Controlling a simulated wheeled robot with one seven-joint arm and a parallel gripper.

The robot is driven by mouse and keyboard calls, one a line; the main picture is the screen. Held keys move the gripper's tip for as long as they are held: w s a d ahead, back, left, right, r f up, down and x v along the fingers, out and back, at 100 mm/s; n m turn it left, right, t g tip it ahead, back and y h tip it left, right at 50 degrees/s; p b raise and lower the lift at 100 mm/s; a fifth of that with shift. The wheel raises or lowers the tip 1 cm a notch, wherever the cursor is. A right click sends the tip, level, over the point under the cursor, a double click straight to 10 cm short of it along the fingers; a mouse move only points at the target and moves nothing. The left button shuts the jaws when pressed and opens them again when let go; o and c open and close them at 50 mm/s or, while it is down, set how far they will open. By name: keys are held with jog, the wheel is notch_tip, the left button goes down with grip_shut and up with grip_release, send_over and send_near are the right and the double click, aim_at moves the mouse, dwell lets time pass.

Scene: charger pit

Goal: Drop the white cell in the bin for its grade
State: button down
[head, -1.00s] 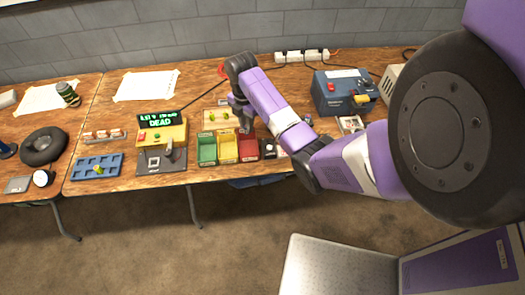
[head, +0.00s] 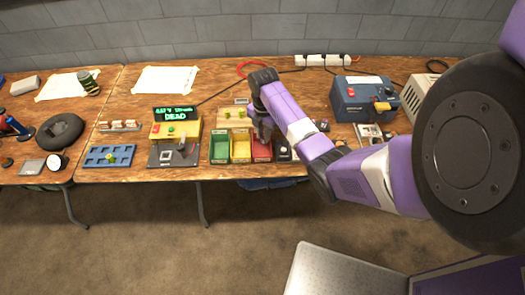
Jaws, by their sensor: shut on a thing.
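My gripper (head: 264,133) points down over the back part of the red bin (head: 262,151). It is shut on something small. The fingers hide it, so I cannot make out the white cell itself. The yellow bin (head: 241,153) and the green bin (head: 220,155) stand in a row to the left of the red one. The yellow tester (head: 186,131) farther left has a screen (head: 176,114) that reads "DEAD" in green.
A black holder (head: 284,151) with a small white round spot sits right of the red bin. A wooden block (head: 232,115) with green-yellow pieces lies behind the bins. A blue tray (head: 108,156) is at left, a blue charger box (head: 360,99) at right.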

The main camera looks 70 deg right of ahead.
jog(key=c, duration=1.2)
grip_release()
jog(key=shift+r+b, duration=0.35)
jog(key=shift+r, duration=3.6)
